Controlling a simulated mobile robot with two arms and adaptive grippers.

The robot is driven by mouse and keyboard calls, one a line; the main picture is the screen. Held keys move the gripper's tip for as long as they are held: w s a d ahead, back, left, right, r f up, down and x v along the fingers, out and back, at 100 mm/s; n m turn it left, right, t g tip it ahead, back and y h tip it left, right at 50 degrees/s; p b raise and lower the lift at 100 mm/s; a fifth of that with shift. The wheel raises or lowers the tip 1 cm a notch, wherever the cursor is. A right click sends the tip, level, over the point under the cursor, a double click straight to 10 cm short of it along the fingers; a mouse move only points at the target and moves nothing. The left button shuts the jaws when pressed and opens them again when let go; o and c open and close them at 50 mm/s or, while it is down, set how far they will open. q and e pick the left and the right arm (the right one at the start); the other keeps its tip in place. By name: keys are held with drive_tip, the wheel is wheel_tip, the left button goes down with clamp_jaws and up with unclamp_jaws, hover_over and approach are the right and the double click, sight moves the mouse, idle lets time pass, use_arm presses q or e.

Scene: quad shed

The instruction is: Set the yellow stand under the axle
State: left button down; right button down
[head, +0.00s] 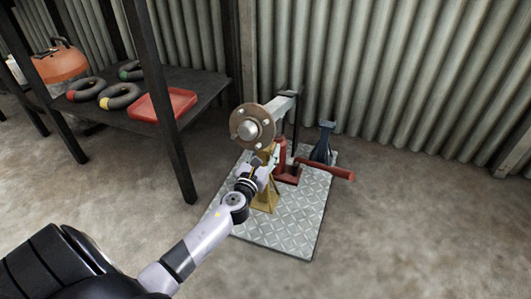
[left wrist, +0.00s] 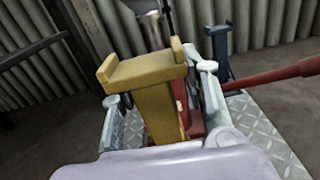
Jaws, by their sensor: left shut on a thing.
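The yellow stand (head: 266,197) is upright over the metal plate, just below the round hub end of the axle (head: 253,127). I cannot tell whether its foot touches the plate. My left gripper (head: 259,171) is shut on the stand's upper part and hides some of it. In the left wrist view the stand's saddle-shaped top (left wrist: 145,68) rises between the two fingers (left wrist: 160,98), and its foot is hidden. The axle's grey beam (head: 282,106) runs back to the right from the hub. My right gripper is not in view.
A red jack (head: 285,168) with a long red handle (head: 328,170) stands close behind the yellow stand. A blue stand (head: 323,148) is behind it. The diamond plate (head: 290,232) is bare in front. A dark shelf (head: 203,88) with a red tray (head: 163,104) stands left.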

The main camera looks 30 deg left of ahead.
use_arm(q)
drive_tip(key=shift+r, duration=0.2)
drive_tip(key=shift+f, duration=0.1)
drive_tip(key=c, duration=1.3)
unclamp_jaws()
drive_tip(key=shift+f, duration=0.2)
drive_tip(key=shift+c, duration=0.2)
drive_tip(key=o, duration=0.4)
drive_tip(key=shift+r, duration=0.2)
drive_tip(key=shift+s+d+f, duration=0.1)
drive_tip(key=shift+s+d, duration=0.05)
drive_tip(key=shift+s, duration=0.25)
drive_tip(key=p+v, duration=0.1)
drive_tip(key=v, duration=1)
